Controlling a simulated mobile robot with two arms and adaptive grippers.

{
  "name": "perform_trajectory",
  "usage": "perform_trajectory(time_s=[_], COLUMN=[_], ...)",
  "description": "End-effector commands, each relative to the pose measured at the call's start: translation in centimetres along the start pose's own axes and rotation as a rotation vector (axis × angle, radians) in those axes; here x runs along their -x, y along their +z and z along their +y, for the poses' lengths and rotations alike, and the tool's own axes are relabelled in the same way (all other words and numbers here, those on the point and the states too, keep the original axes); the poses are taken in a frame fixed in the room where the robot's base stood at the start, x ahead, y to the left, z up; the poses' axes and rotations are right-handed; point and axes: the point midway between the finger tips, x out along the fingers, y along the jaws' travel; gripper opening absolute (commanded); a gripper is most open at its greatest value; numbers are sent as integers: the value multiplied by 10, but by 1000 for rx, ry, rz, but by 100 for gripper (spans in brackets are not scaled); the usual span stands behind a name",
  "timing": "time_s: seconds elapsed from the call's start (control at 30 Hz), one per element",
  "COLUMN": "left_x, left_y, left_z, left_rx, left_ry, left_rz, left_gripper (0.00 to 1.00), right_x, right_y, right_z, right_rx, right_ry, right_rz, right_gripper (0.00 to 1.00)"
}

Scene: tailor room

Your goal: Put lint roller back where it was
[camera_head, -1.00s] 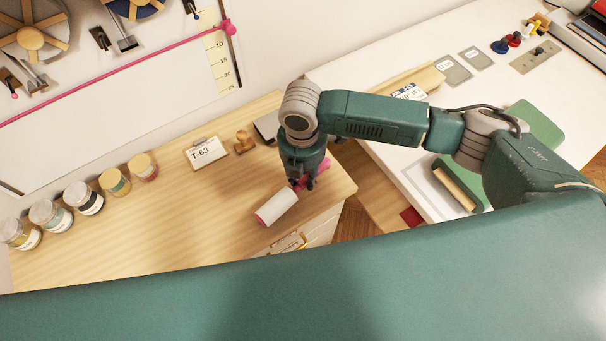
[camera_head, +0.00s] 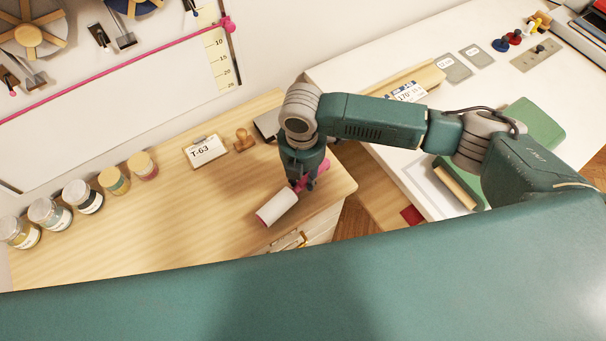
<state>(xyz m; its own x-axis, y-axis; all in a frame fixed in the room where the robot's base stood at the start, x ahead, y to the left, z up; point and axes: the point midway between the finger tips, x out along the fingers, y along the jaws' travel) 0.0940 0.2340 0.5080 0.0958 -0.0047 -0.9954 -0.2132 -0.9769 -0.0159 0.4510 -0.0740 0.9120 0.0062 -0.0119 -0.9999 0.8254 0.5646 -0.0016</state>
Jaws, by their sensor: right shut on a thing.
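The lint roller (camera_head: 277,208) has a white cylinder with a pink rim and a pink handle. It is at the right end of the wooden counter (camera_head: 170,235), near its front edge. My right gripper (camera_head: 308,184) points down and is shut on the lint roller at its pink handle. The white cylinder sticks out to the lower left of the fingers. I cannot tell whether the roller touches the counter or is just above it. The fingertips are partly hidden by the gripper body. My left gripper is not in view.
A card marked T-63 (camera_head: 206,151), a wooden stamp (camera_head: 243,140) and a dark pad (camera_head: 267,125) stand along the back. Several jars (camera_head: 83,197) line the left. A white table (camera_head: 390,165) is on the right. The counter's middle is clear.

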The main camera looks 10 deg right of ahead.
Motion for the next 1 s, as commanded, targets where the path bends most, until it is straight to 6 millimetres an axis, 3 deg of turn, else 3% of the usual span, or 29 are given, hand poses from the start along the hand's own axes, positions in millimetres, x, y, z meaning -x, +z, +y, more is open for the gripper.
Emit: perform_trajectory(time_s=[0.57, 0.6, 0.7, 1.0], left_x=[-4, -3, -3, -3], left_y=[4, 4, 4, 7], left_z=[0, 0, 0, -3], left_rx=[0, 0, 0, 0], left_ry=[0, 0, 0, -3], left_rz=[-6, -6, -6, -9], left_gripper=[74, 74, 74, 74], right_x=[-12, -12, -11, -10], right_y=[0, 0, 0, 0], right_z=[0, 0, 0, 0], right_rx=[0, 0, 0, 0], right_ry=[-1, 0, -1, 0], right_rz=[0, 0, 0, 0], right_gripper=[0, 32, 49, 49])
